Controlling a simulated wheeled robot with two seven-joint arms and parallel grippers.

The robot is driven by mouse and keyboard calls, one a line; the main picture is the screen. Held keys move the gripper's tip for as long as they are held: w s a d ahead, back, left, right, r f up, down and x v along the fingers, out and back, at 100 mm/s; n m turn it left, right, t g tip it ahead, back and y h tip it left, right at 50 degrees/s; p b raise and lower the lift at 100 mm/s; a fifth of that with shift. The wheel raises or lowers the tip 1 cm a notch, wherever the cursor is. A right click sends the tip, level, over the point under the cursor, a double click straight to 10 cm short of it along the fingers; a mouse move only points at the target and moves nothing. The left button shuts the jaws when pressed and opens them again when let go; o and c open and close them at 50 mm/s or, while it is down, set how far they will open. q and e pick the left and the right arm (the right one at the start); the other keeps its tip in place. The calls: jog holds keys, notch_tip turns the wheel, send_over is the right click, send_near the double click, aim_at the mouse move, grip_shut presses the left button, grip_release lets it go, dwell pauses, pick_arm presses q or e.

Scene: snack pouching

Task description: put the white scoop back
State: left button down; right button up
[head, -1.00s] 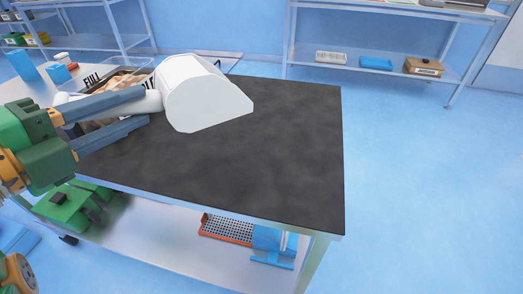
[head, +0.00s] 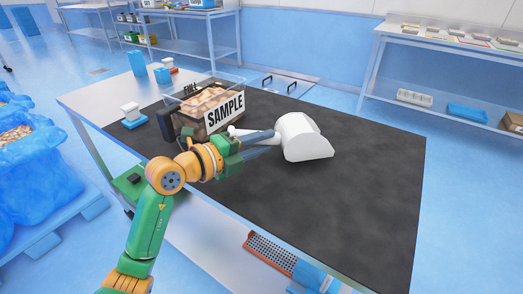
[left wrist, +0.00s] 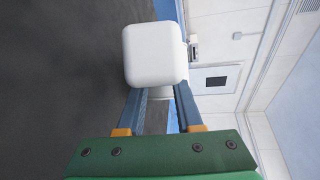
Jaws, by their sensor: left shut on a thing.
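The white scoop (head: 303,138) is in the head view, at or just above the black mat (head: 350,190); I cannot tell whether it touches. My left gripper (head: 272,137) is shut on the scoop's handle, with the bowl out to the right of the fingers. In the left wrist view the white scoop (left wrist: 154,55) sits beyond the two blue-grey fingers (left wrist: 160,100). A clear bin (head: 190,122) of brown snacks, labelled SAMPLE and FULL, stands just left of the scoop. My right gripper is not in view.
A small white and blue device (head: 133,114) stands at the mat's left end, with a blue box (head: 137,63) behind it. Blue bags (head: 35,165) lie at the far left. An orange tray (head: 270,252) is on the lower shelf. The mat's right side is clear.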

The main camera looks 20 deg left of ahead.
pick_arm(q)
jog(key=shift+f, duration=0.95)
jog(key=shift+r, duration=0.1)
jog(key=c, duration=0.6)
grip_release()
jog(key=shift+o, duration=0.2)
jog(key=b+v, duration=0.1)
jog(key=v, duration=1.1)
jog(key=shift+r, duration=0.1)
